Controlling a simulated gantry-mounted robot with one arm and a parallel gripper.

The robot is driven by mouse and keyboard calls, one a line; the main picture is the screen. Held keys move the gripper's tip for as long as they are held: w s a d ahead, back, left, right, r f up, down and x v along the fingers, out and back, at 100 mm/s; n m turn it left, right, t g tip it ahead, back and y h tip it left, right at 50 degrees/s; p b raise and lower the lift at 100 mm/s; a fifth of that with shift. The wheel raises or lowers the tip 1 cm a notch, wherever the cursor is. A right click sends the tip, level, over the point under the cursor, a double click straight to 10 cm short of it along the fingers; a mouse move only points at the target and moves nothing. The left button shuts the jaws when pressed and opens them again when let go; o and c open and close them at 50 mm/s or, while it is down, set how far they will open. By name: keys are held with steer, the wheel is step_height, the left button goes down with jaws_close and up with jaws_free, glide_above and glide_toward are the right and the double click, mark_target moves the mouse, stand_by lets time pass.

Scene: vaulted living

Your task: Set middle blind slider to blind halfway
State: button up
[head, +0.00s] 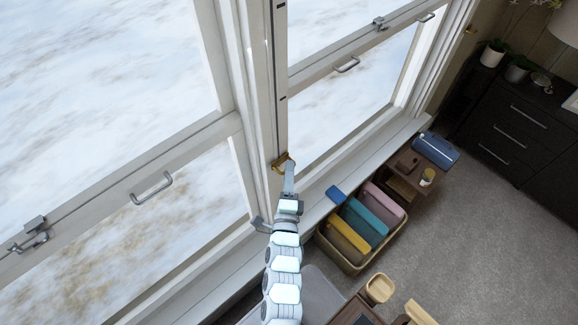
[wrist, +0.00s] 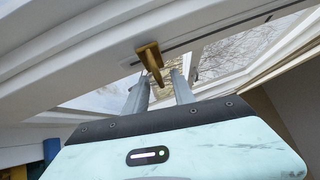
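A small brass slider handle (head: 281,161) sits low on the white vertical post between two windows, near the lower end of a narrow track (head: 280,70) with dark marks. In the wrist view the brass handle (wrist: 150,60) hangs from the white frame. My gripper (head: 289,180) is right at the handle in the head view. In the wrist view my gripper (wrist: 160,76) has its two grey fingers apart, with the handle's lower end showing between them. I cannot tell whether either finger touches it. No blind is clearly visible over the windows.
A basket (head: 357,266) of coloured folders stands on the floor below the sill, beside a small brown table (head: 405,180) with a blue box (head: 436,149). A dark dresser (head: 515,130) stands at the right. Metal window handles (head: 152,188) stick out from the sashes.

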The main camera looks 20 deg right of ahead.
steer(key=shift+w+d+r, duration=0.1)
steer(key=shift+w+d, duration=0.2)
steer(key=shift+w, duration=0.35)
jaws_close()
stand_by(1.1)
